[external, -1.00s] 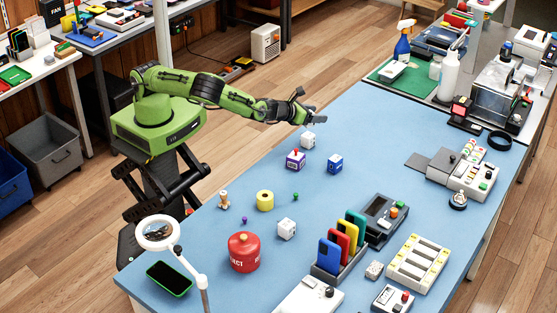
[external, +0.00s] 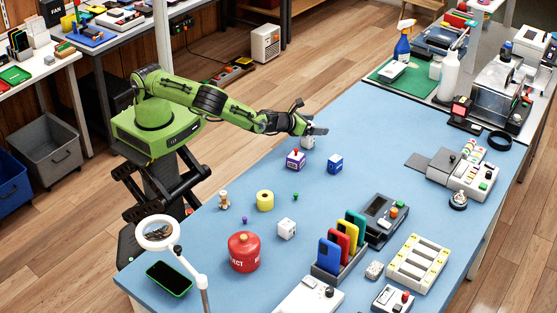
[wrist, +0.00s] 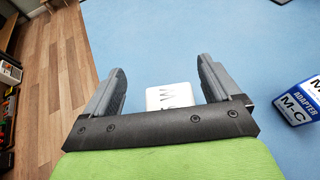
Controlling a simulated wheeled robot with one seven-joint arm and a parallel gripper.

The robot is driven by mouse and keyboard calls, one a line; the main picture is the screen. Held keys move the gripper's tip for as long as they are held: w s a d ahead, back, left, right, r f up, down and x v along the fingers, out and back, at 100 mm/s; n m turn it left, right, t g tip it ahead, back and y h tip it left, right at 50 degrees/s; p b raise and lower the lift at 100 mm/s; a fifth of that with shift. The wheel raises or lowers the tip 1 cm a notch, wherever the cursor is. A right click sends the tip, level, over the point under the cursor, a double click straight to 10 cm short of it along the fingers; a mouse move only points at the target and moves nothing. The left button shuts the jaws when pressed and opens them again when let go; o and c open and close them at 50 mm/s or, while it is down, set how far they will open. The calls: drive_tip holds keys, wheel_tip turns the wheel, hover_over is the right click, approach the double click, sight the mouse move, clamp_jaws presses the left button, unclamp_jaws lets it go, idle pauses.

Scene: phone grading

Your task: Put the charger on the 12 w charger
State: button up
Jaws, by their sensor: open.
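A small white block charger (external: 308,143) stands on the blue table just under my gripper (external: 318,130). In the wrist view this white charger (wrist: 172,96) shows between the open fingers of my gripper (wrist: 160,80), with dark letters partly hidden by the gripper's crossbar; a "W" can be read. The fingers are apart and hold nothing. Another white block charger (external: 287,229) stands nearer the middle of the table; its marking is too small to read.
A purple-and-white block (external: 295,159) and a blue adapter block (external: 335,164) stand close by; the adapter (wrist: 298,102) is right of my gripper in the wrist view. Table beyond my gripper is clear.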

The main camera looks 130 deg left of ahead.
drive_tip(key=shift+r, duration=0.25)
drive_tip(key=p+v, duration=0.1)
drive_tip(key=v, duration=1.1)
drive_tip(key=s+d+r+n+g+h, duration=0.1)
drive_tip(key=s+d+r+n+h, duration=0.45)
drive_tip(key=d+n, duration=0.3)
drive_tip(key=s+d+r+n+h, duration=0.4)
drive_tip(key=d+r+n, duration=0.3)
drive_tip(key=n, duration=0.2)
drive_tip(key=s+d+r+n+h, duration=0.1)
drive_tip(key=s+d+r+n, duration=0.1)
drive_tip(key=s+d+r, duration=0.2)
drive_tip(key=s+d+r+n+t+h, duration=0.1)
drive_tip(key=s+d+r, duration=0.4)
drive_tip(key=s, duration=0.6)
drive_tip(key=shift+r+n+h, duration=0.2)
drive_tip(key=shift+n+h, duration=0.25)
drive_tip(key=shift+n, duration=0.6)
